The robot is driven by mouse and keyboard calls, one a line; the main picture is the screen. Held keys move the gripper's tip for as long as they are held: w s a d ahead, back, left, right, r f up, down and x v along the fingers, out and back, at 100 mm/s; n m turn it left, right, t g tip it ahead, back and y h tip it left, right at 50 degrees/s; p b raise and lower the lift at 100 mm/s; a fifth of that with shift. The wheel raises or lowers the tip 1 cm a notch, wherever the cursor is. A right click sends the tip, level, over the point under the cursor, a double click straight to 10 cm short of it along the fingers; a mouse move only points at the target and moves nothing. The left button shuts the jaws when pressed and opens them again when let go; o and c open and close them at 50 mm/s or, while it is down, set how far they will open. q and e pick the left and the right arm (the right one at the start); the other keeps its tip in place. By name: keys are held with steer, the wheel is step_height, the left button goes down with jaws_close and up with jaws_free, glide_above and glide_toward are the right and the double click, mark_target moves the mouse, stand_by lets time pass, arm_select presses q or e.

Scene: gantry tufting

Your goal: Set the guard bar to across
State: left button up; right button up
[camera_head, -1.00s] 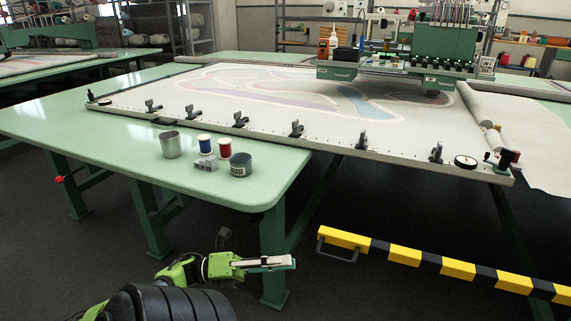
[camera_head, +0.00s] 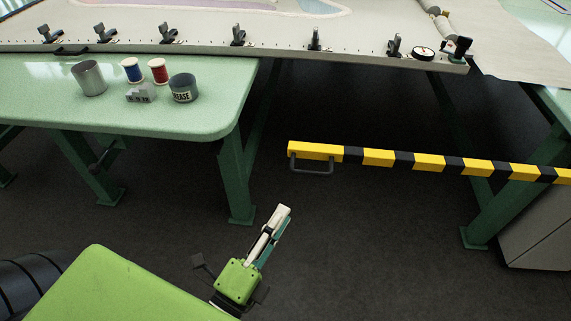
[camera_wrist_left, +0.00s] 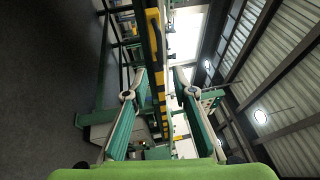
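The guard bar (camera_head: 430,162), striped yellow and black, runs level across the right half of the head view. Its left end carries a dark handle (camera_head: 312,169), and its right end leaves the picture. My left gripper (camera_head: 284,210) is below and left of the handle, apart from it, pointing up and to the right. In the left wrist view the fingers (camera_wrist_left: 159,74) stand well apart with nothing held. The striped bar (camera_wrist_left: 158,65) shows there beyond and between them. My right gripper is in neither view.
A green table (camera_head: 200,110) at left holds a metal cup (camera_head: 89,78), red and blue spools and a grease tin (camera_head: 184,88). Its leg (camera_head: 236,180) stands left of the handle. A grey cabinet (camera_head: 540,235) stands at right. Dark floor is clear below the bar.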

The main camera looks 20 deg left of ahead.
mark_target(310, 173)
arm_select(q)
steer(key=w, duration=0.4)
steer(key=w+d+r, duration=0.1)
steer(key=w, duration=0.4)
steer(key=w+r, duration=0.1)
steer(key=w, duration=0.3)
steer(key=shift+w+d+r, duration=0.1)
steer(key=shift+w+d, duration=0.05)
steer(key=shift+d, duration=0.25)
steer(key=shift+c, duration=0.4)
jaws_close()
